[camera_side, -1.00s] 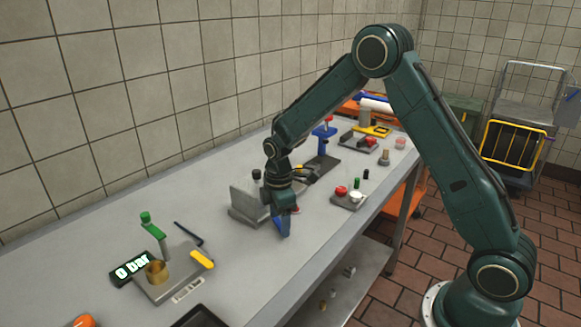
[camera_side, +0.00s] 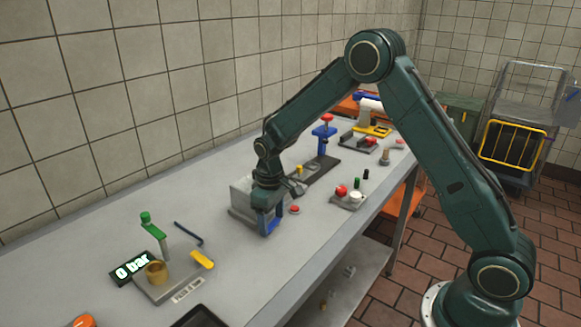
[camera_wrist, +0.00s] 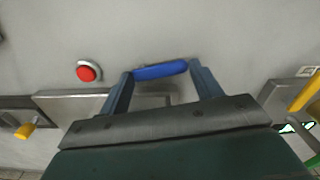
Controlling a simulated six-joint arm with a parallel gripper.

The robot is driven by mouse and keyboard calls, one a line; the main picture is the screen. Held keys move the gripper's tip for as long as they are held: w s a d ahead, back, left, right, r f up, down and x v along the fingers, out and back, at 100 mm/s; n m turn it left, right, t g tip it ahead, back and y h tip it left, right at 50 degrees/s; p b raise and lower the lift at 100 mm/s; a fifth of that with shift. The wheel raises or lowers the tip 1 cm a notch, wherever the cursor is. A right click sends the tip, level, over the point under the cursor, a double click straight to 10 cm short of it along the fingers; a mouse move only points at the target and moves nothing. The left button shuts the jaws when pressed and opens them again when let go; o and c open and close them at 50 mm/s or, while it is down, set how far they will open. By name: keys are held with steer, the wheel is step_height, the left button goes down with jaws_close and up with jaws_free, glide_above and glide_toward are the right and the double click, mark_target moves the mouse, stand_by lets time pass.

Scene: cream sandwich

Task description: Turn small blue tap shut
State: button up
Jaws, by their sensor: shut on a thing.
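The small blue tap's handle (camera_wrist: 160,71) shows in the wrist view as a bar lying between my two fingers. My gripper (camera_wrist: 161,69) is shut on it, with one fingertip at each end of the bar. In the side view my gripper (camera_side: 269,230) points down low over the bench, beside a grey metal block (camera_side: 242,207). There the handle is hard to tell from my bluish fingers. The tap's body is hidden in both views.
A red button (camera_wrist: 88,71) is close by, also seen in the side view (camera_side: 295,209). A green-handled fixture (camera_side: 160,240) with a "0 bar" display (camera_side: 130,268) stands to the left. A board with red and white knobs (camera_side: 347,203) stands right. Bench is clear in front.

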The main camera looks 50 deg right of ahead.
mark_target(271, 224)
steer(key=shift+w+m, duration=0.2)
steer(key=shift+m, duration=0.9)
steer(key=o, duration=0.7)
steer(key=shift+r, duration=0.15)
step_height(271, 224, up, 14)
steer(key=shift+f, duration=0.25)
steer(key=shift+r, duration=0.1)
